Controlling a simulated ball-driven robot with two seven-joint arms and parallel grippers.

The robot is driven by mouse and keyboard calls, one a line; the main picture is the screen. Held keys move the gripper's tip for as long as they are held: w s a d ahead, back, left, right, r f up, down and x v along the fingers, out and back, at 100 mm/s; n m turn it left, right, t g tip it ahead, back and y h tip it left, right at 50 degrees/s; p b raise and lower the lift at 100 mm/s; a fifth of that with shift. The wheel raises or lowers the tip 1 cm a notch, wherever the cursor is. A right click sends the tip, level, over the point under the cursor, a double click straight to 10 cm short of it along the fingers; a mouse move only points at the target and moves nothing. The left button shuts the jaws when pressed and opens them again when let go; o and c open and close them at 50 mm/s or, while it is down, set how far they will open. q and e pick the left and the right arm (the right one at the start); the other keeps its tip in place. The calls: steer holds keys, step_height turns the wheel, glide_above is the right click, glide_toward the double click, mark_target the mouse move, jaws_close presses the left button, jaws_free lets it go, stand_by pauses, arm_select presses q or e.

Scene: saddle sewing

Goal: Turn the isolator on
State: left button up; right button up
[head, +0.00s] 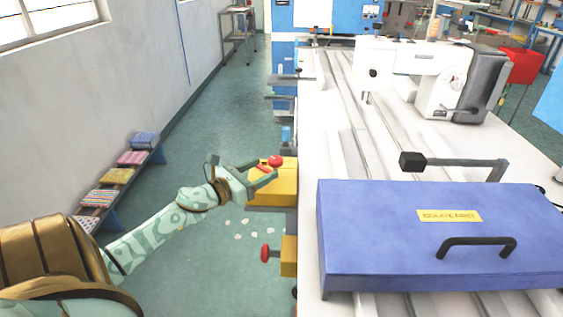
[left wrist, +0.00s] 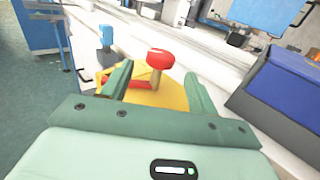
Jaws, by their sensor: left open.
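A yellow box (head: 283,186) with a red round knob (head: 275,161) is fixed at the left edge of the white bench; I take it to be the isolator. In the left wrist view the red knob (left wrist: 160,56) stands on a short stem, with a red bar (left wrist: 140,85) beside it and the yellow box (left wrist: 172,100) behind. My left gripper (head: 258,172) is at the box, open, its fingers (left wrist: 159,76) on either side of the knob's stem in that view. Whether they touch it I cannot tell. My right gripper is not in view.
A second, lower yellow box (head: 289,256) carries a red knob (head: 265,253). A blue cover (head: 370,235) with a black handle lies on the bench (head: 312,130), near a black-ended arm (head: 412,161). A white sewing machine (head: 385,55) stands behind. The floor aisle is mostly clear.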

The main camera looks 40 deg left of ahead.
mark_target(281, 160)
arm_select(q)
steer(key=w, duration=0.5)
steer(key=w+b, duration=0.1)
steer(key=w, duration=0.1)
steer(key=shift+w+d, duration=0.3)
steer(key=shift+d, duration=0.1)
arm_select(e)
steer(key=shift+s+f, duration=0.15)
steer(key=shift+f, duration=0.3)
arm_select(q)
steer(key=shift+c, duration=0.3)
